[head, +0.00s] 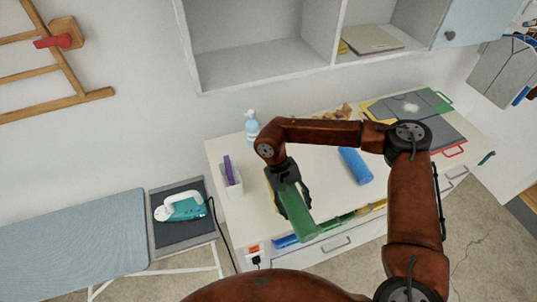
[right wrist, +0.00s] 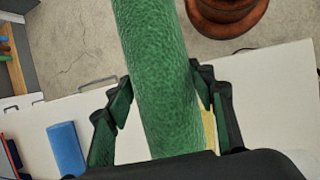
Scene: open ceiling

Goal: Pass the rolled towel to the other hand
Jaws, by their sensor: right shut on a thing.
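A green rolled towel (head: 296,210) is held by my right gripper (head: 291,200) over the front edge of the white table. In the right wrist view the green towel (right wrist: 160,75) runs between the two dark fingers of the right gripper (right wrist: 163,105), extending away from the palm. The fingers lie along both of its sides. A blue rolled towel (head: 355,165) lies on the table to the right of the gripper; it also shows in the right wrist view (right wrist: 66,150). My left gripper does not show in either view.
The white table (head: 325,185) carries a spray bottle (head: 251,127), a white holder (head: 230,181) with a purple item, and grey folders (head: 440,131). A teal iron (head: 180,208) rests beside an ironing board (head: 80,235) at left. Shelves (head: 255,75) hang above.

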